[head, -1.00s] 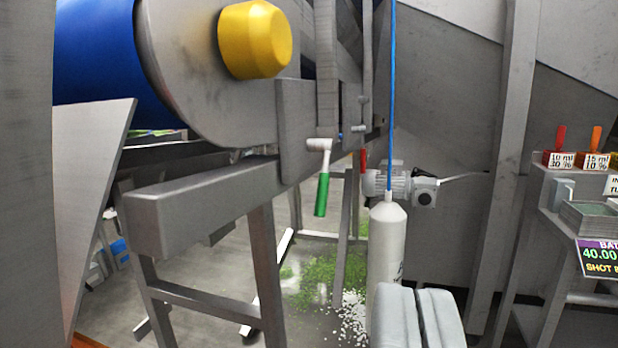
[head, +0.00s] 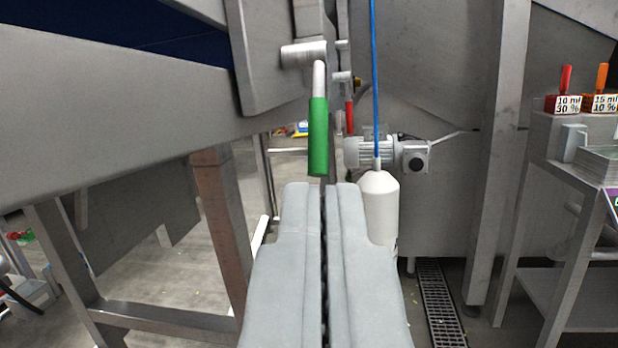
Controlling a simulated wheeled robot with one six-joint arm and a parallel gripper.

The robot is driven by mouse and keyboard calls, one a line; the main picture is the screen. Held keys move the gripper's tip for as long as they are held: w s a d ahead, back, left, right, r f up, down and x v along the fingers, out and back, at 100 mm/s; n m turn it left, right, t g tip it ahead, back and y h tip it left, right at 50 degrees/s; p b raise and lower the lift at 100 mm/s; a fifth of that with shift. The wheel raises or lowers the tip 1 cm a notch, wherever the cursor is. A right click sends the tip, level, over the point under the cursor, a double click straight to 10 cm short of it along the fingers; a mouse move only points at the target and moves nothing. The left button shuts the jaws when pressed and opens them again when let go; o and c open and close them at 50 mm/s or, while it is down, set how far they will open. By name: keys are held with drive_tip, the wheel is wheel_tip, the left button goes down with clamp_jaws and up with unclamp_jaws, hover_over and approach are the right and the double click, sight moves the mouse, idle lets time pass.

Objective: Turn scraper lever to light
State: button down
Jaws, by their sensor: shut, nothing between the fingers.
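The lever with a green grip (head: 318,137) hangs nearly straight down from a metal pivot (head: 304,53) on the conveyor frame, in the upper middle of the head view. I take it to be the scraper lever; no light or other setting mark is readable on it. My gripper (head: 324,187) is shut and empty, its grey fingers together just below the green grip's lower end in the picture. Whether the fingertips touch the grip cannot be told. A smaller red-handled lever (head: 349,116) hangs behind and to the right.
A white bottle (head: 379,200) with a blue hose (head: 376,70) stands right of my fingers, beside a grey motor (head: 375,152). The steel conveyor frame (head: 100,120) fills the left. A dosing bench (head: 580,170) with red and orange handles is at right.

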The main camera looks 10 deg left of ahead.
approach(322, 149)
drive_tip(key=w+r, duration=0.4)
drive_tip(key=r, duration=0.1)
drive_tip(key=shift+w+a+f, duration=0.35)
drive_tip(key=shift+w+f, duration=0.15)
drive_tip(key=shift+w, duration=0.25)
drive_tip(key=shift+w+a+f, duration=0.15)
drive_tip(key=shift+w+f, duration=0.25)
drive_tip(key=shift+w, duration=0.25)
drive_tip(key=shift+w+f, duration=0.7)
drive_tip(key=shift+w, duration=0.1)
